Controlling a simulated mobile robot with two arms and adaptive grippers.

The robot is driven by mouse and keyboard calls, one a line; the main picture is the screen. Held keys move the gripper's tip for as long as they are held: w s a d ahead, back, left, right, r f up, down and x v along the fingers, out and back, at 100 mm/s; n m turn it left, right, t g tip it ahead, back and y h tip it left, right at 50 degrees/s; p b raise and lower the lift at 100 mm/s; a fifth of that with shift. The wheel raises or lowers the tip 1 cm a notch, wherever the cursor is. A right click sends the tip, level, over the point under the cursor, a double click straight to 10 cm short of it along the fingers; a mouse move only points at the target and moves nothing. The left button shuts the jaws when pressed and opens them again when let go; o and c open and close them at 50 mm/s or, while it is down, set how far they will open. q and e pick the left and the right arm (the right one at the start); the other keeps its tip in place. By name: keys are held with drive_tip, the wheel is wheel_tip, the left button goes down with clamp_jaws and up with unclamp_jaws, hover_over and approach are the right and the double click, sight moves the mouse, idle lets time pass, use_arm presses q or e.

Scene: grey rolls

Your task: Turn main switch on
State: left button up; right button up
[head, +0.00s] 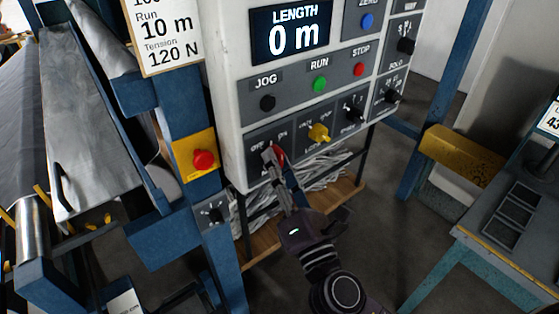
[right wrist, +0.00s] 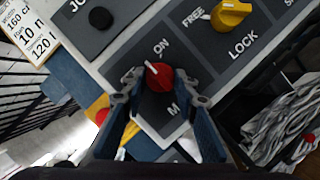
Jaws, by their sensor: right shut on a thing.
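The main switch is a red rotary knob (right wrist: 160,78) on the lower left of the control panel (head: 235,107). In the head view the red knob (head: 279,153) shows partly behind my fingers, between the OFF and ON marks. My right gripper (head: 273,156) reaches up to it from below. In the right wrist view, the fingers of my right gripper (right wrist: 157,84) are on either side of the knob and shut on it. The OFF label is hidden there. My left gripper is not in view.
A yellow FREE/LOCK knob (head: 319,133) sits right beside the main switch. Above are black JOG (head: 267,102), green RUN (head: 320,84) and red STOP (head: 359,69) buttons. A red emergency button (head: 204,160) on a yellow plate is to the left. The display (head: 291,30) reads 0 m.

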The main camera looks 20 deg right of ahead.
drive_tip(key=shift+a+r+m+g+h+p, duration=0.15)
drive_tip(key=shift+m+g+h+p, duration=0.3)
drive_tip(key=shift+m+p, duration=1)
drive_tip(key=shift+d+r+m+g+h+p, duration=0.15)
drive_tip(key=shift+m+g+p, duration=0.4)
drive_tip(key=shift+m+p, duration=0.9)
drive_tip(key=shift+a+r+m+g+h+p, duration=0.15)
drive_tip(key=shift+m+g+h+p, duration=0.5)
drive_tip(key=shift+m, duration=1.35)
drive_tip(key=shift+y, duration=0.25)
drive_tip(key=o, duration=1.2)
drive_tip(key=shift+f, duration=0.1)
drive_tip(key=shift+c, duration=0.2)
drive_tip(key=s, duration=1.2)
drive_tip(key=shift+a, duration=0.2)
